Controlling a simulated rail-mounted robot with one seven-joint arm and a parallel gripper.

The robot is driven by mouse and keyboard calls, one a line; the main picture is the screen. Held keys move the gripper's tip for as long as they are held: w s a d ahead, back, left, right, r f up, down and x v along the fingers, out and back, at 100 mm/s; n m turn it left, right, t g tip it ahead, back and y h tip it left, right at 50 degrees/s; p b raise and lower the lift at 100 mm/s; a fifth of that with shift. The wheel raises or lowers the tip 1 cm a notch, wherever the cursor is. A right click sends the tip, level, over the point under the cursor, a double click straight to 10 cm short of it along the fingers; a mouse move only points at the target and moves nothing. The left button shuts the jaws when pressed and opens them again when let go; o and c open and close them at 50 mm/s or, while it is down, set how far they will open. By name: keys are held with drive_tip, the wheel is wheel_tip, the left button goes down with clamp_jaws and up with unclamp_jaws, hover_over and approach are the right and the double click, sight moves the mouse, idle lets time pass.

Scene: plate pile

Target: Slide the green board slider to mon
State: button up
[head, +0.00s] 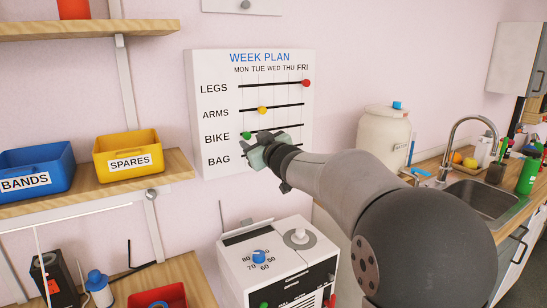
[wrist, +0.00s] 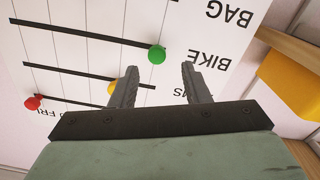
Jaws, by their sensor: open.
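The green slider (head: 247,135) is a round knob on the BIKE line of the white week plan board (head: 199,110). It sits near the line's left end, in about the MON column. In the upside-down wrist view the green knob (wrist: 157,54) shows just beyond the gap between my fingertips. My gripper (wrist: 160,68) is open, with nothing between its fingers. In the head view my gripper (head: 258,142) is close to the board, just right of and below the knob. I cannot tell whether a finger touches the knob. My gripper hides part of the BIKE and BAG lines.
A yellow slider (head: 262,110) is on the ARMS line, about TUE. A red slider (head: 306,83) is on the LEGS line at FRI. A yellow SPARES bin (head: 117,148) and a blue BANDS bin (head: 50,166) stand on the shelf to the left. A white appliance (head: 240,255) stands below.

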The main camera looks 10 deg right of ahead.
drive_tip(key=b+v, duration=0.1)
drive_tip(key=v, duration=1.2)
drive_tip(key=shift+f, duration=0.1)
drive_tip(key=s+d+f+m+g+h, duration=0.4)
drive_tip(key=s+f, duration=0.2)
drive_tip(key=f, duration=0.4)
drive_tip(key=s+d+f+m+g+h, duration=0.35)
drive_tip(key=s+f, duration=0.25)
drive_tip(key=f, duration=0.3)
drive_tip(key=s+a+f+g, duration=0.1)
drive_tip(key=s+f+g, duration=0.3)
drive_tip(key=s, duration=0.6)
drive_tip(key=s+a+f+g, duration=0.1)
drive_tip(key=s+f+g, duration=0.3)
drive_tip(key=s, duration=0.6)
wheel_tip(320, 180, down, 3)
drive_tip(key=shift+s+a+r+g+y, duration=0.15)
drive_tip(key=shift+s+a+g+y, duration=0.05)
drive_tip(key=shift+a+g+y, duration=0.15)
